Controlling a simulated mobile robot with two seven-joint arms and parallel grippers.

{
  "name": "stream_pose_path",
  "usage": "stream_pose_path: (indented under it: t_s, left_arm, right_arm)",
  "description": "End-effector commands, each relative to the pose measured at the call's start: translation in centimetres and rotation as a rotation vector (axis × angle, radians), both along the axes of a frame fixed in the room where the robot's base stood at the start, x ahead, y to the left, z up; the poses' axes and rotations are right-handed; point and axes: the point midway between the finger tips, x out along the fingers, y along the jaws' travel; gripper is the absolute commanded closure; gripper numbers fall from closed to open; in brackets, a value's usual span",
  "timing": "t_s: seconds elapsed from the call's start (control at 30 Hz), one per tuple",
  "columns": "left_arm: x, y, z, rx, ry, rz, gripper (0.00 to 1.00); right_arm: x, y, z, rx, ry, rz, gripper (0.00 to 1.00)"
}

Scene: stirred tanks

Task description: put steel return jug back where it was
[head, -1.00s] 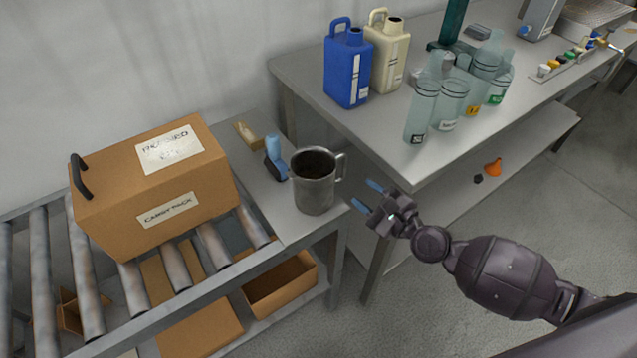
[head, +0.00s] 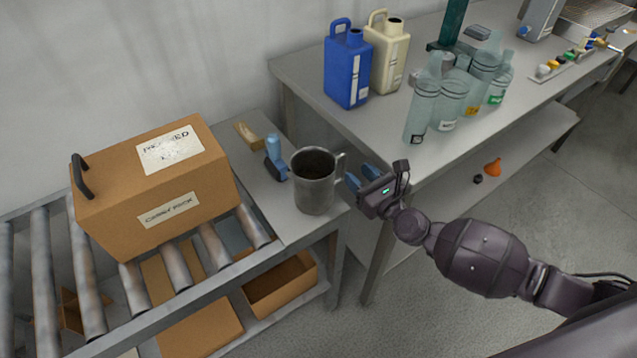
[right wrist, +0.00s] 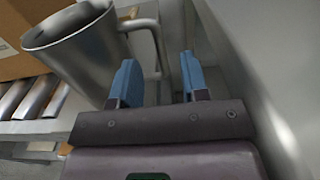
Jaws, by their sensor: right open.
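The steel return jug (head: 314,187) stands upright on the grey end plate beside the roller conveyor, its handle toward the right. It also shows in the right wrist view (right wrist: 82,55), at the upper left. My right gripper (head: 361,178) is open, with its blue fingers pointing at the jug's handle side. In the right wrist view, the gripper (right wrist: 162,82) has its two fingers apart with the handle's lower part just ahead of and between them. I cannot tell whether they touch the handle. My left gripper is not in view.
A cardboard carton (head: 152,190) sits on the rollers at left. A blue-handled tool (head: 276,158) and a small brush (head: 247,134) lie behind the jug. The bench at right holds a blue canister (head: 347,65), a cream canister (head: 387,50) and several glass bottles (head: 421,112).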

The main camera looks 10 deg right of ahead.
Motion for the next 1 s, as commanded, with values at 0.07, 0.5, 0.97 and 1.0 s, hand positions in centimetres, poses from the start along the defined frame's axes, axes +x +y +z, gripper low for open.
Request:
stream_pose_path:
  t_s: [0.07, 0.5, 0.97, 1.0]
  left_arm:
    - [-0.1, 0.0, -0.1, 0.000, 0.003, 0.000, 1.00]
    - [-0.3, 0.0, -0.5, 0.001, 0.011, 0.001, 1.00]
    - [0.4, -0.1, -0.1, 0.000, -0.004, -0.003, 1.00]
    - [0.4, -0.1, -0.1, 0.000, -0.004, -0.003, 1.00]
  right_arm:
    - [0.5, 0.2, 0.0, -0.001, 0.000, 0.000, 0.59]
    - [4.1, 1.7, -0.6, -0.002, -0.002, 0.000, 0.59]
    - [5.6, 2.2, -0.6, -0.002, 0.000, 0.000, 0.59]
    - [5.5, 2.2, -0.6, -0.002, 0.000, 0.000, 0.63]
